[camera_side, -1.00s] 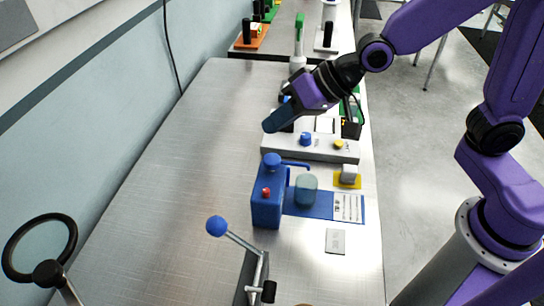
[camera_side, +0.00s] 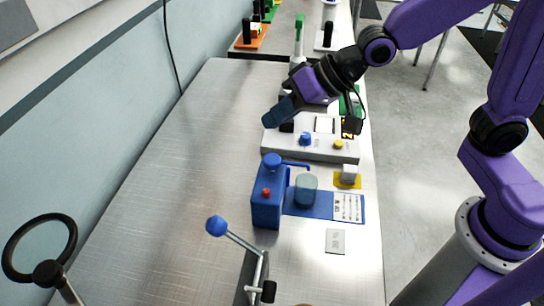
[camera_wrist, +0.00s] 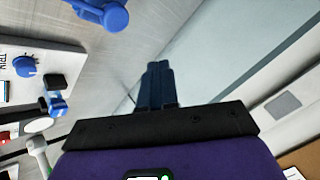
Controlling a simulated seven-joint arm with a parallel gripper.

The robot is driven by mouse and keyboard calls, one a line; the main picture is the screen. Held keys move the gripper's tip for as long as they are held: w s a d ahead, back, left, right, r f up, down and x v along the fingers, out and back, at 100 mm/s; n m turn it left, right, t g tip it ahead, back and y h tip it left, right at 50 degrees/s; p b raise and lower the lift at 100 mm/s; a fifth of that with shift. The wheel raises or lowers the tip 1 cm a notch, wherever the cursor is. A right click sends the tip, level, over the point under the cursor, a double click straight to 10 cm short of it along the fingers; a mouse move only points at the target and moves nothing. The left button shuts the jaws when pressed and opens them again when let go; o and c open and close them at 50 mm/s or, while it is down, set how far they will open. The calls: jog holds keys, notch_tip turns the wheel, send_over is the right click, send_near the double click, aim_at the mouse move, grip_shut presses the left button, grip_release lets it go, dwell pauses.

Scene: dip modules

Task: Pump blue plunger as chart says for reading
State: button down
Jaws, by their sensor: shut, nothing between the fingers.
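The blue pump (camera_side: 267,200) stands on the bench with its round blue plunger (camera_side: 271,160) raised on top and a red spot on its side. A spout reaches right over a clear cup (camera_side: 306,188) on the blue base (camera_side: 322,210). A white printed chart (camera_side: 348,208) lies at the base's right end; its marks are too small to read. My gripper (camera_side: 268,119) is shut and empty, above and behind the pump, apart from it. In the wrist view the shut fingers (camera_wrist: 158,75) point at bare bench, and a blue part (camera_wrist: 106,12), seemingly the pump, shows at the top.
A grey panel (camera_side: 285,147) with blue and yellow knobs lies behind the pump. A white block (camera_side: 349,173) on a yellow pad is right of it, with a grey plate (camera_side: 335,242) in front. A blue-knobbed lever (camera_side: 216,226) stands front left.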

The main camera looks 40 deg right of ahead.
aim_at(268, 158)
jog(key=shift+f, duration=3.05)
jog(key=shift+f, duration=0.15)
jog(key=shift+f, duration=0.3)
jog(key=shift+f, duration=0.9)
dwell(0.9)
jog(key=shift+r, duration=1.35)
jog(key=shift+r, duration=2.5)
